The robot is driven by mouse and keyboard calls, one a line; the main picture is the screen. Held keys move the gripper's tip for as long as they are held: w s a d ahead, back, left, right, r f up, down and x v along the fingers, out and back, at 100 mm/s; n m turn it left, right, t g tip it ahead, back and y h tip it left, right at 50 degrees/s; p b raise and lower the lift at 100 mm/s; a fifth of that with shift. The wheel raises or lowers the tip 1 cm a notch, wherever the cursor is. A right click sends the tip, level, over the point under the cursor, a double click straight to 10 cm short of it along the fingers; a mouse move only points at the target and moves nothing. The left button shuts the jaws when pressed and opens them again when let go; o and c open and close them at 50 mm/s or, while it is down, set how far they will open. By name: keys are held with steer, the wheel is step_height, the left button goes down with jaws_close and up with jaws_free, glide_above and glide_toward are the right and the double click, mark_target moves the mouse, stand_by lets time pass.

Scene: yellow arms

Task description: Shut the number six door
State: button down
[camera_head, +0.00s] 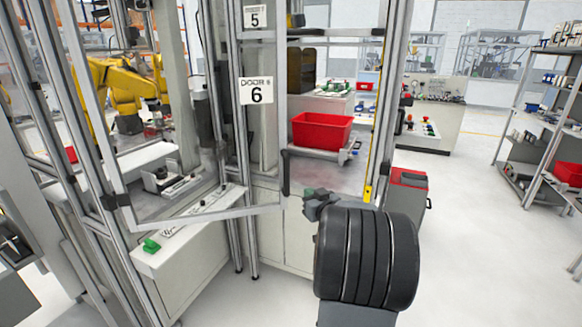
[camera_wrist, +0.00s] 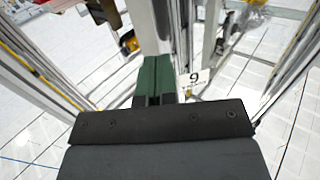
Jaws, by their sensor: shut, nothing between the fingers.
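A clear door in a grey metal frame (camera_head: 205,218) stands swung open on the left in the head view. Its free edge carries a dark upright handle (camera_head: 286,172). A white sign reading 6 (camera_head: 256,91) shows near that edge; I cannot tell whether it is fixed to the door or stands behind it. My gripper (camera_head: 308,193) is just right of and slightly below the handle, apparently apart from it. In the wrist view its green fingers (camera_wrist: 154,64) are pressed together with nothing between them. The handle is not clear in the wrist view.
A red bin (camera_head: 321,131) sits inside the cell behind my gripper. A yellow robot arm (camera_head: 115,85) stands behind the glass at left. A red-topped cabinet (camera_head: 408,190) is right of the cell. A sign reading 9 (camera_wrist: 194,79) shows in the wrist view. Floor at right is clear.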

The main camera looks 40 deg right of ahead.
steer(key=p, duration=0.3)
glide_toward(288, 172)
steer(key=x, duration=0.7)
steer(key=shift+w, duration=0.25)
steer(key=shift+y, duration=0.3)
